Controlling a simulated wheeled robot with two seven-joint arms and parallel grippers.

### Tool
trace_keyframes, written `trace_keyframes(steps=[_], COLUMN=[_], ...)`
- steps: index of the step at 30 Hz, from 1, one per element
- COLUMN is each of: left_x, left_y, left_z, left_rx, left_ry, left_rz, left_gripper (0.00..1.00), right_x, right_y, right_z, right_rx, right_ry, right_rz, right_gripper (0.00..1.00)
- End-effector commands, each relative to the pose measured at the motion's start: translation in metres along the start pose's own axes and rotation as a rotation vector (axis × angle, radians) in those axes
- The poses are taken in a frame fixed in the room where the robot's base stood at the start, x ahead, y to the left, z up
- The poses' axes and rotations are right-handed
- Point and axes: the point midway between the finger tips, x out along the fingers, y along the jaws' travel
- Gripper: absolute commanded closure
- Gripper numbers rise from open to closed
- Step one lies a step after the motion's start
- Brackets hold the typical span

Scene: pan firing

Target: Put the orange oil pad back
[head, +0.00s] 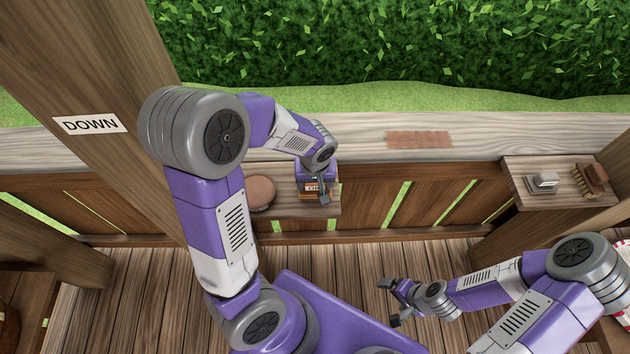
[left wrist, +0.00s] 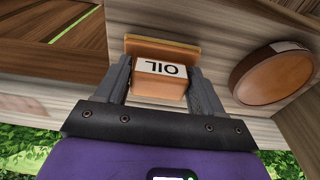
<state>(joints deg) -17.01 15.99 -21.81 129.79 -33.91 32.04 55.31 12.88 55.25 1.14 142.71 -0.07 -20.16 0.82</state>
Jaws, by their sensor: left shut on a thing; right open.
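The orange oil pad (left wrist: 160,82) is a small block with a white "OIL" label, seen in the left wrist view between my left gripper's fingers. My left gripper (head: 320,195) is shut on it, and the pad (head: 310,188) is partly hidden by the gripper in the head view. The pad is over or on a small wooden shelf (head: 290,210) on the near side of the railing; I cannot tell if it touches the shelf. My right gripper (head: 397,302) is open and empty over the plank floor.
A round brown disc (head: 260,193) lies on the same shelf, left of the pad. A reddish-brown strip (head: 420,140) lies on the railing. A right shelf (head: 530,198) holds a grey-white block (head: 542,181) and a brown brush-like item (head: 590,180). A "DOWN" sign (head: 90,124) marks the post.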

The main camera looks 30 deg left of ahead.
Motion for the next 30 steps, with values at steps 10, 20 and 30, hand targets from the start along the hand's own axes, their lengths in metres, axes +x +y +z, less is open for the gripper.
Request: trace_keyframes(steps=[10,20,30], left_x=[0.002,-0.006,-0.062], left_y=[0.000,0.001,-0.003], left_z=[0.000,-0.001,-0.005], left_rx=[0.000,0.000,-0.001], left_ry=[0.000,0.003,0.002], left_rz=[0.000,0.002,0.003], left_gripper=[0.06,0.06,0.06], right_x=[0.002,-0.004,-0.003], right_y=[0.001,-0.002,-0.001], right_z=[0.000,0.000,0.000], right_rx=[0.000,0.000,0.000], right_ry=[0.000,0.000,0.000], right_rz=[0.000,0.000,0.000], right_gripper=[0.07,0.07,0.07])
